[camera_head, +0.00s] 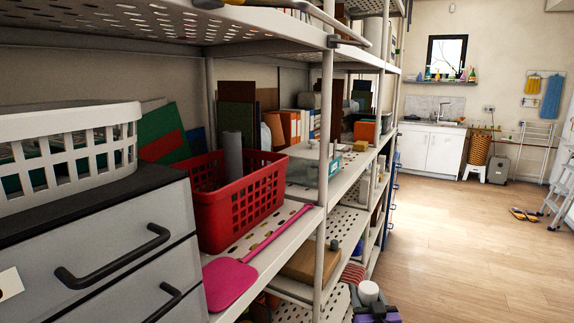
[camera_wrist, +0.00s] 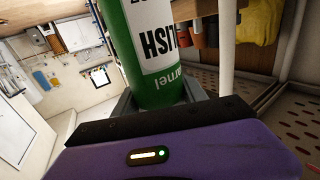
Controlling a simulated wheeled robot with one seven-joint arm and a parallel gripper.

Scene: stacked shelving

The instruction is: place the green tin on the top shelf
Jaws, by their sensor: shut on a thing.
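The green tin (camera_wrist: 150,85) has a white label with black lettering and fills the upper middle of the wrist view. My gripper (camera_wrist: 165,98) is shut on it, with grey fingers either side of its lower part; the tin's far end is cut off by the frame. In the head view, purple parts of my gripper (camera_head: 377,313) show at the bottom edge, beside a pale round object whose identity I cannot tell. The highest shelf in view (camera_head: 230,24) is a white perforated board at the top left; its upper surface is mostly hidden.
A red basket (camera_head: 240,205) and a pink spatula (camera_head: 230,280) occupy the middle shelf. A white basket (camera_head: 70,150) stands on a grey drawer unit (camera_head: 110,255). A shelf post (camera_head: 326,130) stands near the centre. The wooden floor (camera_head: 470,240) to the right is mostly clear.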

